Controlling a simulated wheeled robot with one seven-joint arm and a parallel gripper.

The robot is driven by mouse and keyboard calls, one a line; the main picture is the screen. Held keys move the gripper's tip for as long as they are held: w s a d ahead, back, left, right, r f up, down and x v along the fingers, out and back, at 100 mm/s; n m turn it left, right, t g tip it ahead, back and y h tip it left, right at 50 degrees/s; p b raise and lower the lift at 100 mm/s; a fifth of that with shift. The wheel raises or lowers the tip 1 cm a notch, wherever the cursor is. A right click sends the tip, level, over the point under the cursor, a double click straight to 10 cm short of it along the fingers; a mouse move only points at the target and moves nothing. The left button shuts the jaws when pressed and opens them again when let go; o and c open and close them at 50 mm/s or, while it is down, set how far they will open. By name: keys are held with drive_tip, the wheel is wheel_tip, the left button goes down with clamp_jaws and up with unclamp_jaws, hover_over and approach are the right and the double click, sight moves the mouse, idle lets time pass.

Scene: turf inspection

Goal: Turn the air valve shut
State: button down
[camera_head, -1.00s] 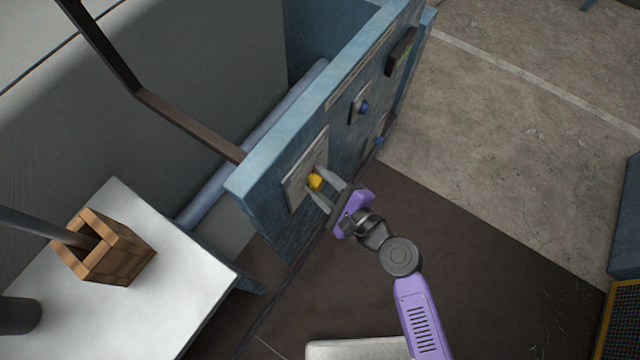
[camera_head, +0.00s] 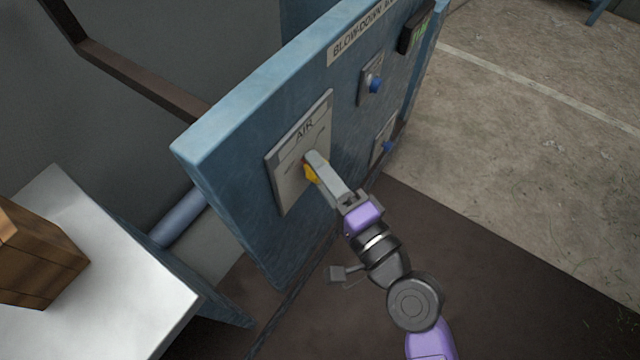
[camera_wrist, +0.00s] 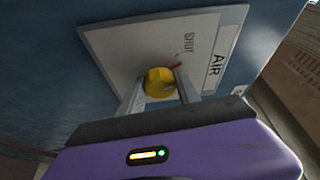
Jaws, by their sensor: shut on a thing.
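The air valve is a yellow knob (camera_head: 311,172) on a pale plate marked AIR (camera_head: 287,187), set on the front of the blue panel. In the wrist view the yellow knob (camera_wrist: 159,82) sits between my two fingers, with a small red mark beside it and the word SHUT on the plate (camera_wrist: 125,45). My gripper (camera_head: 318,168) is shut on the knob; in the wrist view my gripper (camera_wrist: 160,88) has a finger on each side of it. In the head view the near finger hides part of the knob.
The blue panel (camera_head: 235,160) also carries two blue buttons, an upper one (camera_head: 375,86) and a lower one (camera_head: 389,147), and a small display (camera_head: 415,33). A white table (camera_head: 130,290) with a wooden box (camera_head: 35,255) stands at left. Open floor (camera_head: 530,150) lies at right.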

drive_tip(key=n+t+b, duration=0.1)
drive_tip(key=n+b, duration=0.2)
drive_tip(key=b, duration=0.3)
drive_tip(key=shift+w+d+y, duration=0.1)
drive_tip(key=shift+d+y, duration=0.05)
drive_tip(key=shift+y, duration=0.15)
drive_tip(key=shift+r+n+b, duration=0.25)
drive_tip(key=shift+n+b, duration=0.15)
drive_tip(key=shift+b, duration=0.35)
drive_tip(key=shift+r+y, duration=0.15)
drive_tip(key=shift+y, duration=0.15)
drive_tip(key=c, duration=0.9)
unclamp_jaws()
drive_tip(key=shift+o, duration=0.2)
drive_tip(key=shift+f, duration=0.2)
drive_tip(key=shift+f, duration=0.1)
